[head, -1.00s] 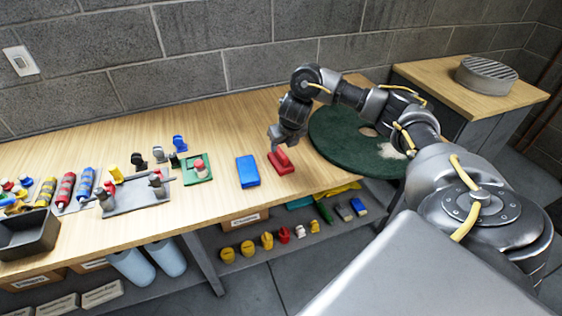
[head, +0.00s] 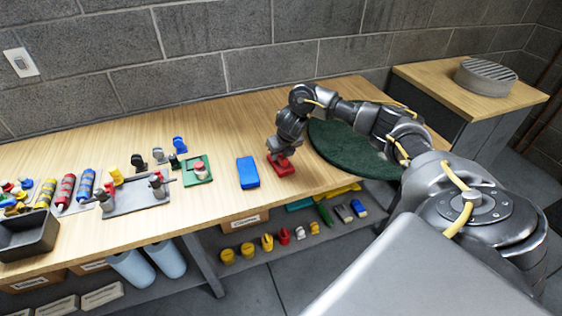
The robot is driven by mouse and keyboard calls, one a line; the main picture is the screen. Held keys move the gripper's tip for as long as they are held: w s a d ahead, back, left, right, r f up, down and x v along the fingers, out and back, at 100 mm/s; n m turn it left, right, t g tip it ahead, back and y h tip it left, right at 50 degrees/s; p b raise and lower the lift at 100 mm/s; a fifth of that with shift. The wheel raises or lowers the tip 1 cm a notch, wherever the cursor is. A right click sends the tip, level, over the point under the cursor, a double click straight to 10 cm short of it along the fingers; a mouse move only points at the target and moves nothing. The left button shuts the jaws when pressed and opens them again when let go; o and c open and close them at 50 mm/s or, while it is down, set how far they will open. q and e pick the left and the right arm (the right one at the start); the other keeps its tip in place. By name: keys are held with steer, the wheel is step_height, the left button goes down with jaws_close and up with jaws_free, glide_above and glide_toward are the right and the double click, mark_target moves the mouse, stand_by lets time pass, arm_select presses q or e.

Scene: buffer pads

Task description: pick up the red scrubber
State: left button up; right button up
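The red scrubber (head: 283,168) lies on the wooden table, just right of a blue block (head: 248,172). My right gripper (head: 277,157) is directly over the scrubber, low, with its fingers at the scrubber's upper part. The gripper hides the scrubber's handle. The fingers are too small and covered to tell whether they are open or shut on it. My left gripper is out of the picture.
A round dark green pad (head: 345,150) lies right of the scrubber, partly under my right arm. A green square plate (head: 196,171), a grey tray (head: 139,196) and several bottles stand to the left. The table's front edge is close to the scrubber.

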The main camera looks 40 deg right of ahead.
jaws_close()
steer(key=shift+r, duration=0.1)
steer(key=shift+w+r, duration=0.1)
steer(key=shift+r, duration=0.4)
step_height(320, 180, up, 3)
steer(key=shift+a+f, duration=0.15)
steer(key=s+a+r+p, duration=0.6)
steer(key=s+r, duration=0.3)
steer(key=s, duration=0.2)
steer(key=shift+s+a+p, duration=0.4)
steer(key=shift+a, duration=0.45)
